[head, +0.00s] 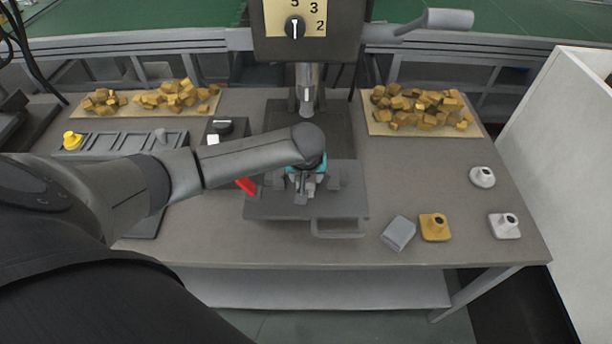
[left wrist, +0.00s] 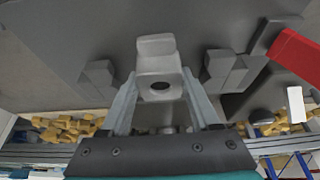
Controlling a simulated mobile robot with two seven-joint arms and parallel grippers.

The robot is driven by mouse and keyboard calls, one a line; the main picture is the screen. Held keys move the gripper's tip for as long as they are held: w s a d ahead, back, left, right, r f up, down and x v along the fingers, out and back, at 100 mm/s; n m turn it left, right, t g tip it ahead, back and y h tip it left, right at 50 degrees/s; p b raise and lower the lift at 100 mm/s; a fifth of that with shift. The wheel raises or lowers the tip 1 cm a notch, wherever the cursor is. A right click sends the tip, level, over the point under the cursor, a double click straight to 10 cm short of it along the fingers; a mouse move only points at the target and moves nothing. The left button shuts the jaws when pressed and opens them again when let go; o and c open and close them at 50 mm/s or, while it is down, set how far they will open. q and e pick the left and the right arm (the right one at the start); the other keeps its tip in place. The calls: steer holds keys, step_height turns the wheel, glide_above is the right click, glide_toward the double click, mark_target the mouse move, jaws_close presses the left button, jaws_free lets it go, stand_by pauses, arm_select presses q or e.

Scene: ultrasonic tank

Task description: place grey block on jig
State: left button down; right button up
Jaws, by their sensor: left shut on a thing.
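A grey block (left wrist: 158,68) with a round dark hole and a raised step is between the fingers of my left gripper (left wrist: 163,98) in the left wrist view. In the head view the left gripper (head: 306,184) is shut on this block (head: 301,198), over the dark plate of the jig (head: 265,208). Small grey stops stand on the plate at the left (head: 278,181) and right (head: 333,180) of the gripper. I cannot tell whether the block touches the plate. My right gripper is not in view.
A grey box-like piece (head: 398,233), a yellow piece (head: 435,227) and two white pieces (head: 482,177) (head: 504,226) lie at the right. A red handle (head: 246,186) is beside the plate. A column (head: 307,90) stands behind it. Trays (head: 377,128) of yellow chunks lie at the back.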

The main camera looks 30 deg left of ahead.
arm_select(q)
steer(key=shift+c, duration=0.6)
jaws_free()
steer(key=shift+f, duration=0.1)
steer(key=shift+r, duration=0.25)
steer(key=p+v, duration=0.2)
steer(key=v, duration=1)
steer(key=shift+w, duration=0.1)
